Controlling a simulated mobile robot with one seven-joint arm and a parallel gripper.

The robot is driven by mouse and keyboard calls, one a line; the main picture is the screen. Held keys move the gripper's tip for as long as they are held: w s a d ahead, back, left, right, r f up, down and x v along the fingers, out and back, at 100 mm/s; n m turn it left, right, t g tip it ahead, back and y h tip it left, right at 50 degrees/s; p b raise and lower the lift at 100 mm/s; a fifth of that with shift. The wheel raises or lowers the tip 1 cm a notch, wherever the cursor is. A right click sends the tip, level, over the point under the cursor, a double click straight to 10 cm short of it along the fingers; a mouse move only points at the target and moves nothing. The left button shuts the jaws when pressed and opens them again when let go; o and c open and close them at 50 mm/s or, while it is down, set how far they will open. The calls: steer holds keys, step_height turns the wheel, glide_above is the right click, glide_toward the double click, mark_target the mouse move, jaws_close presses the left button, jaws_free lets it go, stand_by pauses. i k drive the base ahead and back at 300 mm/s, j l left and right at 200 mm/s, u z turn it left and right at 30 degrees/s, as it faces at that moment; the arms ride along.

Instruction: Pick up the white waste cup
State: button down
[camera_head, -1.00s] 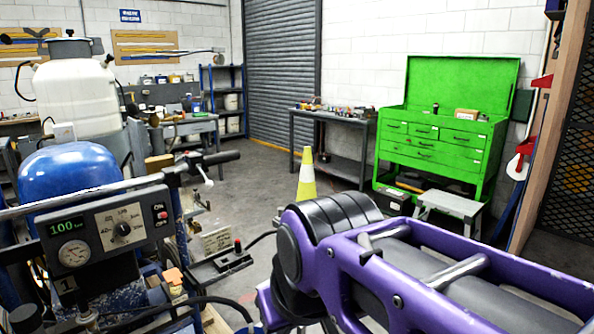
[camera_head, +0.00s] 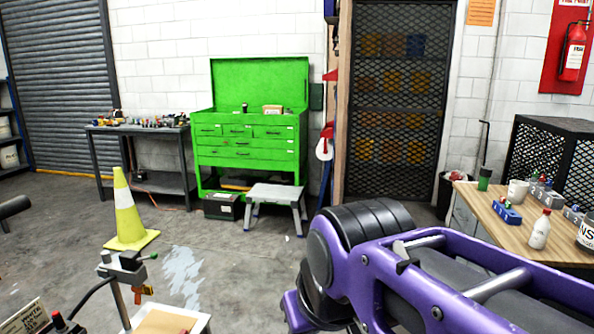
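A plain whitish cup (camera_head: 517,192) stands upright on the wooden-topped bench (camera_head: 490,212) at the right; it may be the white waste cup, but I cannot be sure. A larger white container with dark letters (camera_head: 587,236) is cut off by the right edge. My purple arm (camera_head: 430,280) crosses the lower right of the view, in front of the bench's near part. My gripper is not in view, so I cannot see whether it is open or shut.
A white bottle with a red cap (camera_head: 540,230), a green cup (camera_head: 485,179) and blue blocks (camera_head: 507,212) share the bench. A yellow cone (camera_head: 128,215), grey step stool (camera_head: 276,200) and green tool chest (camera_head: 250,145) stand left. Open floor lies between cone and stool.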

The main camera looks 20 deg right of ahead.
mark_target(517, 191)
steer(key=z, duration=1.4)
steer(key=i+z, duration=0.35)
steer(key=i+j+z, duration=0.1)
steer(key=i+z, duration=0.25)
steer(key=i+j+z, duration=0.15)
steer(key=z, duration=0.3)
steer(key=i+j+z, duration=0.15)
steer(key=z, duration=0.3)
steer(key=i+j+z, duration=0.15)
steer(key=j, duration=0.25)
steer(key=i+j+z, duration=0.15)
steer(key=j, duration=0.25)
steer(key=i+j+z, duration=0.15)
steer(key=j, duration=0.3)
steer(key=j+z, duration=0.15)
steer(key=j, duration=0.25)
steer(key=i+j, duration=0.1)
steer(key=j, duration=0.45)
steer(key=i+j, duration=0.1)
steer(key=j, duration=0.5)
steer(key=i+j+z, duration=0.1)
steer(key=j, duration=0.45)
